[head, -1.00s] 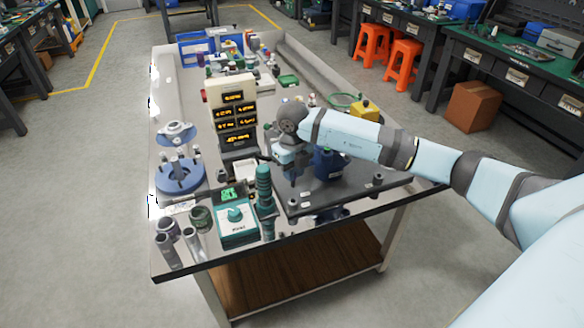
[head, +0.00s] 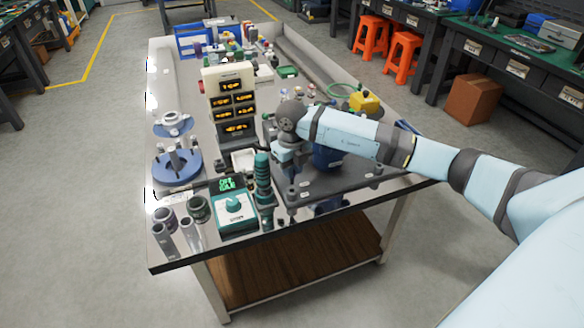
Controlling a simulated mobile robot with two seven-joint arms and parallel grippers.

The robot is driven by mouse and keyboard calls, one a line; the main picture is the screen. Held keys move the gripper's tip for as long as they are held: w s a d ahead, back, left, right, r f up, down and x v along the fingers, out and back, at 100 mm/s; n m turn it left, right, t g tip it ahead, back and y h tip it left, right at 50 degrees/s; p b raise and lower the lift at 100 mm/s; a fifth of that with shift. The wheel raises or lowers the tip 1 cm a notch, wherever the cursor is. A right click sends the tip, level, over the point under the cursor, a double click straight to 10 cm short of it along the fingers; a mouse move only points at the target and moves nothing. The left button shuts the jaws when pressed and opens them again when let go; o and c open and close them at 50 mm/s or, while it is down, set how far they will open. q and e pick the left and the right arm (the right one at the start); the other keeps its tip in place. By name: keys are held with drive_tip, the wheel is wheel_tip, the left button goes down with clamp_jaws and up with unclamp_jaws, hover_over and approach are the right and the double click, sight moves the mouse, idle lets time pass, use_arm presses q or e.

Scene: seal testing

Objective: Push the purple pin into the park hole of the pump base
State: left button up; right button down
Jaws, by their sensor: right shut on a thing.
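The pump base appears to be the dark plate (head: 345,186) at the front right of the bench, with a blue pump body (head: 327,158) on it. My right gripper (head: 289,172) points down over the left part of this plate, left of the blue body. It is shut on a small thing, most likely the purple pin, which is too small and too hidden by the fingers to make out. The park hole cannot be made out; I cannot tell whether the pin tip touches the base. My left gripper is not in view.
A teal ribbed column (head: 263,180) stands close left of the gripper. A teal dial box (head: 234,212), grey cylinders (head: 164,240), a blue round fixture (head: 177,167) and a display tower (head: 229,105) stand further left.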

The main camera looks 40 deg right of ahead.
sight(292, 184)
drive_tip(key=shift+f+b, duration=0.6)
drive_tip(key=shift+f, duration=0.5)
drive_tip(key=shift+f, duration=0.1)
drive_tip(key=shift+f+b, duration=0.35)
drive_tip(key=shift+f, duration=0.25)
drive_tip(key=shift+f+b, duration=0.65)
drive_tip(key=shift+f, duration=0.4)
idle(1.2)
drive_tip(key=c, duration=0.9)
unclamp_jaws()
